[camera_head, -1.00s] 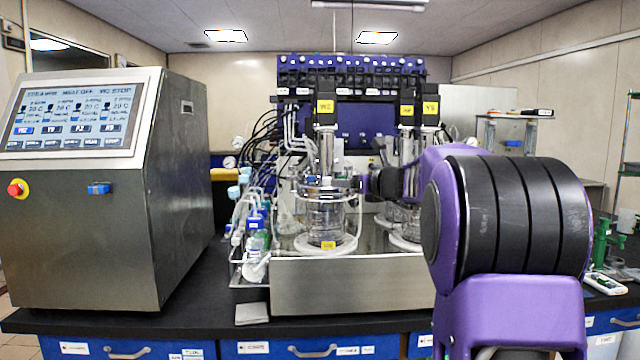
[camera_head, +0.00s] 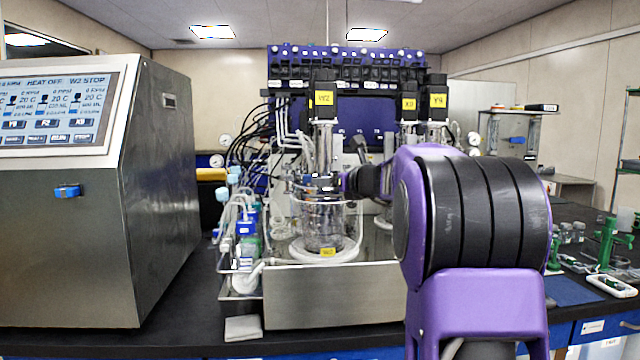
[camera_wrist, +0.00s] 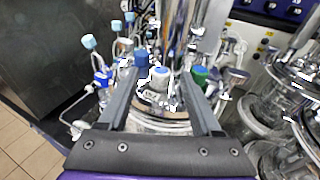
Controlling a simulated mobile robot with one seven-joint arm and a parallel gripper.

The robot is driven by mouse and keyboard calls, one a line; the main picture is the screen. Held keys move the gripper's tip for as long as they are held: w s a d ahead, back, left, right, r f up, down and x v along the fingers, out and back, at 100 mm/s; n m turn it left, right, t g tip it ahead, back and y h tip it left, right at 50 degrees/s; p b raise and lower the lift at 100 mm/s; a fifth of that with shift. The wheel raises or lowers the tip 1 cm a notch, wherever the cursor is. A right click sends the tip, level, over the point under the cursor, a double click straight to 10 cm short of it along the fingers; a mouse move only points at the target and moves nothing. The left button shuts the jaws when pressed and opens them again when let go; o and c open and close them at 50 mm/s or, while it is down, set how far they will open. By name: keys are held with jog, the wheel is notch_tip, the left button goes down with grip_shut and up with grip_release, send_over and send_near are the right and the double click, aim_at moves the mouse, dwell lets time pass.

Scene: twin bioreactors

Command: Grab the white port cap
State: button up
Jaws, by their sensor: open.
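In the head view my gripper (camera_head: 318,188) is at the top of the vessel, below the yellow-labelled motor (camera_head: 323,99). The cap cannot be made out there.
A blue cap (camera_wrist: 141,58) is close to the left finger and a green cap (camera_wrist: 200,74) close to the right one. The metal motor column (camera_wrist: 181,30) rises just behind. Tubing and blue-capped bottles (camera_head: 246,226) are at the left; a second vessel (camera_wrist: 295,75) is at the right.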

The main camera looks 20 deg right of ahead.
jog(key=shift+s+r, duration=0.1)
jog(key=shift+s, duration=0.05)
jog(key=shift+c, duration=0.7)
grip_shut()
jog(key=shift+r, duration=0.1)
